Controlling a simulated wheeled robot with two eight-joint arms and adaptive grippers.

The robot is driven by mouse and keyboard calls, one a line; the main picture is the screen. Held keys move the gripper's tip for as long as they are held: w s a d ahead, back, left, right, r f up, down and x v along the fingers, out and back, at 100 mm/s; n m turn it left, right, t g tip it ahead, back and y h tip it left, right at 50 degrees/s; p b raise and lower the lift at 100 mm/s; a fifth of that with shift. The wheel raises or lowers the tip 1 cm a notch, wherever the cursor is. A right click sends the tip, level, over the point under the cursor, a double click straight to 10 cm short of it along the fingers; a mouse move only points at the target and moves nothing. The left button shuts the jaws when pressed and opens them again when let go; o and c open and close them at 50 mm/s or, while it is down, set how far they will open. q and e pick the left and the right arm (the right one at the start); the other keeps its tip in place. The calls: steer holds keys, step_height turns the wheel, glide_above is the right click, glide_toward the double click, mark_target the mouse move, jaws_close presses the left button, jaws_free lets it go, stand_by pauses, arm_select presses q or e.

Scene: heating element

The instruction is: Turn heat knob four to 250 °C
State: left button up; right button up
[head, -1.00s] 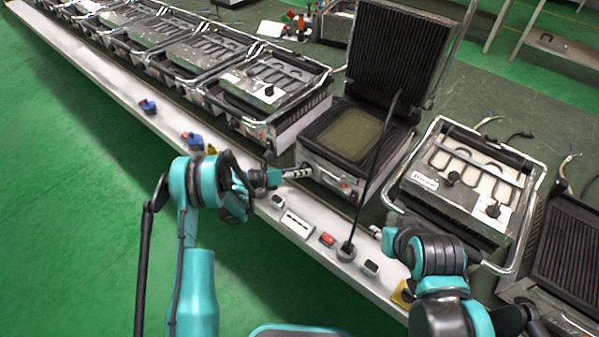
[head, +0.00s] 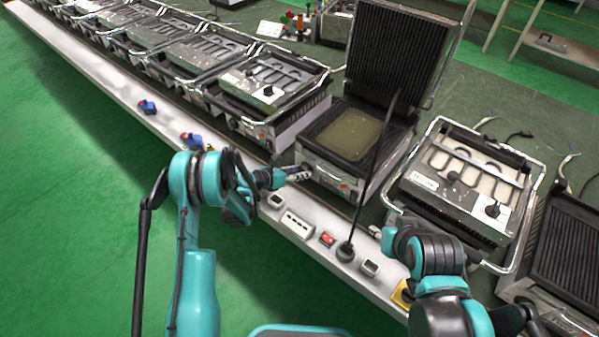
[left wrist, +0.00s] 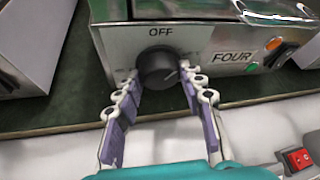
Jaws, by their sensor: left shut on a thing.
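The black heat knob four (left wrist: 158,68) sits on the metal front of a grill, under the word OFF and left of the label FOUR (left wrist: 232,57). Its light pointer mark faces right and slightly up. My left gripper (left wrist: 156,80) has one finger on each side of the knob, with the tips at its sides. In the head view the left gripper (head: 300,174) is at the left front of the open grill (head: 318,160), hiding the knob there. My right arm is in the lower right of the head view; its fingers cannot be made out.
A white ledge (head: 298,225) runs along the bench front with sockets and a red switch (head: 327,238). A black cable (head: 378,150) rises from a plug there across the grill front. Other grills stand on both sides, including one with bare heating elements (head: 465,180).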

arm_select(q)
steer(key=o, duration=1.2)
steer(key=shift+c, duration=0.2)
steer(key=v, duration=1.2)
